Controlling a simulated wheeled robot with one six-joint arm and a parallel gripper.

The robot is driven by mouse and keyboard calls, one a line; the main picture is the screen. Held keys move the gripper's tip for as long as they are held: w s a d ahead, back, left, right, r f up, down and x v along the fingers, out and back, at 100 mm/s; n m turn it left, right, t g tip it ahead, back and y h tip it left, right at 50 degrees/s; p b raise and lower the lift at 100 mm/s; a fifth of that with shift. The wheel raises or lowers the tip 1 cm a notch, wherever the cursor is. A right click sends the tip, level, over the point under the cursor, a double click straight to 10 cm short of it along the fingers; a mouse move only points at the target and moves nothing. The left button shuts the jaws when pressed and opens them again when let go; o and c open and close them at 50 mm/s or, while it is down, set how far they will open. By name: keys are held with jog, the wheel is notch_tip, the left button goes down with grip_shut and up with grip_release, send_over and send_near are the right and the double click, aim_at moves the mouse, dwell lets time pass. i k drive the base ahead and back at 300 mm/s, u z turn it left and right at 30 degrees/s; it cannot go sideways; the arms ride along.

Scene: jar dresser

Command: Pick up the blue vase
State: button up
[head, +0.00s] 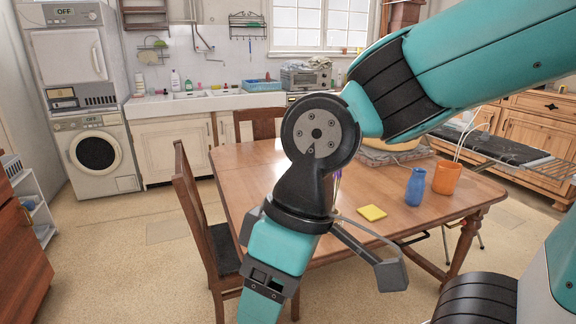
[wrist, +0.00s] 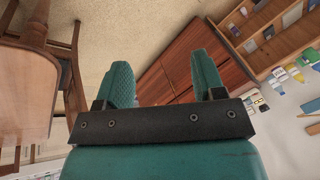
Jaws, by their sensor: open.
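The blue vase (head: 416,188) stands upright on the right part of the wooden table (head: 235,165) in the head view, just left of an orange cup (head: 446,177). My gripper shows in the wrist view (wrist: 160,78) with its two teal fingers apart and nothing between them. In the head view my arm reaches down in front of the table, left of the vase; the fingertips cannot be made out there. The vase is well apart from my gripper and does not show in the wrist view.
A yellow pad (head: 372,213) lies on the table left of the vase. A wooden chair (head: 205,235) stands at the table's left side.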

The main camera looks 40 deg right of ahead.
aim_at(416, 186)
jog(key=z, duration=1.65)
